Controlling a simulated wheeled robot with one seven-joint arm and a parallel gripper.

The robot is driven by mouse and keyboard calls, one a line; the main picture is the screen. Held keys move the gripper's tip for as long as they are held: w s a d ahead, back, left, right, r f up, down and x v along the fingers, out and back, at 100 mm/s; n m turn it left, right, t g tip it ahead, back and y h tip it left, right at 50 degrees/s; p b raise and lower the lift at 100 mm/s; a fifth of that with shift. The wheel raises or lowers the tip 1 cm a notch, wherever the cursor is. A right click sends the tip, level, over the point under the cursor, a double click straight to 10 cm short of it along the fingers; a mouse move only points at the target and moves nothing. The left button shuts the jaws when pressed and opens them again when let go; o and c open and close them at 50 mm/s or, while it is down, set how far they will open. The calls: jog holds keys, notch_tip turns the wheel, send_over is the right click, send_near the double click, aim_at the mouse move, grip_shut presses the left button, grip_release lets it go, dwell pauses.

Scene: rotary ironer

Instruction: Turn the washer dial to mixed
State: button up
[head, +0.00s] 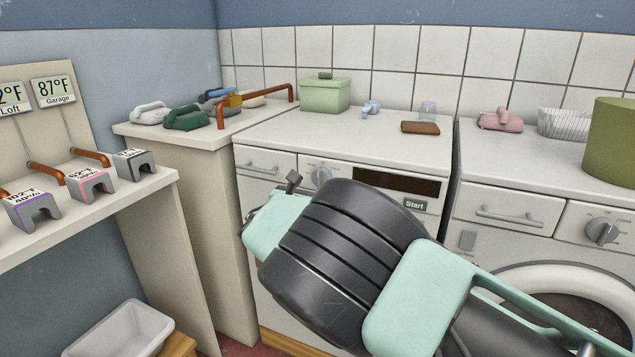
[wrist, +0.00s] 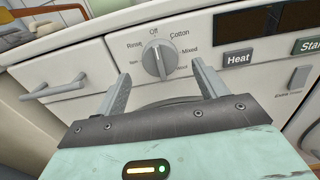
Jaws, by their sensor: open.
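The washer dial (head: 321,176) is a round grey knob on the white front panel of the left machine. In the wrist view the dial (wrist: 158,61) has a raised grip bar standing near upright, one end toward "Off" at the top. "Cotton" and "Mixed" are printed to its right, "Rinse" to its left. My gripper (wrist: 160,72) is open, its two grey fingers either side of the dial in the picture. Contact with the dial cannot be made out. In the head view one finger (head: 293,180) shows just left of the dial; the rest is behind my wrist.
A drawer handle (wrist: 54,87) lies left of the dial, and a Heat button (wrist: 238,58) and a Start button (head: 415,204) to its right. The right machine has its own dial (head: 602,231). A green box (head: 325,95) and a brown block (head: 420,127) sit on the left machine's top.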

aim_at(318, 181)
jog(key=shift+x, duration=1.85)
jog(key=c, duration=1)
jog(key=shift+o, duration=0.2)
